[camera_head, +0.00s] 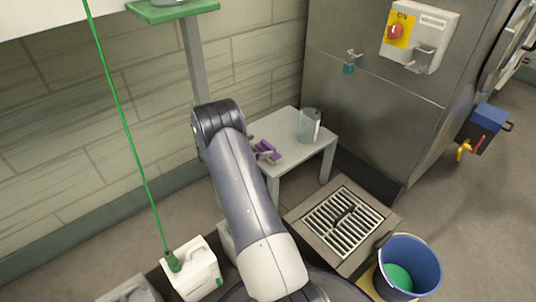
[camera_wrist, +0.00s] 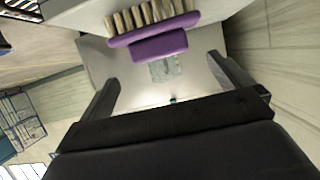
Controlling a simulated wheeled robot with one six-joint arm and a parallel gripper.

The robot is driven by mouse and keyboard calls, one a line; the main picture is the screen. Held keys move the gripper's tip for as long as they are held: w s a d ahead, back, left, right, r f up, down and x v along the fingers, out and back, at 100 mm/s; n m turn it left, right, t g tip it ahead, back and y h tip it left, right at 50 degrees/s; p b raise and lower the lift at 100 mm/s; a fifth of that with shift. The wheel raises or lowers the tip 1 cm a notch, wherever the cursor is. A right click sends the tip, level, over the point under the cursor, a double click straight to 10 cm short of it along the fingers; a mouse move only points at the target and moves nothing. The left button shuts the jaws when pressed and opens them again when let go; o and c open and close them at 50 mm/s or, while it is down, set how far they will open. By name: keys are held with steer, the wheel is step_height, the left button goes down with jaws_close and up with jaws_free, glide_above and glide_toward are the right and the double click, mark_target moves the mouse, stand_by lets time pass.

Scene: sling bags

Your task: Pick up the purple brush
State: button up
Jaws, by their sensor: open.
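The purple brush (camera_wrist: 158,44) shows in the wrist view, with a row of pale bristles along its upper edge. It lies just beyond the fingertips of my gripper (camera_wrist: 164,84), near the middle of the gap. The two dark fingers are wide apart with nothing held between them. In the head view the brush (camera_head: 267,151) is on a small light grey table (camera_head: 291,158), partly covered by grey parts that seem to be my gripper. Most of my gripper is hidden behind my arm there. I cannot tell whether a finger touches the brush.
A clear jug (camera_head: 310,126) stands on the table, right of the brush. A tiled wall is behind, and a steel cabinet (camera_head: 372,95) is at right. A floor drain (camera_head: 343,222), a blue bucket (camera_head: 411,262) and a white canister (camera_head: 193,270) are in front.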

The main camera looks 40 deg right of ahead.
mark_target(269, 143)
steer(key=b+x, duration=0.1)
steer(key=x, duration=0.2)
steer(key=shift+d+f+b, duration=0.3)
steer(key=shift+b, duration=0.1)
steer(key=shift+r, duration=0.1)
steer(key=c, duration=1.1)
steer(key=shift+r, duration=0.1)
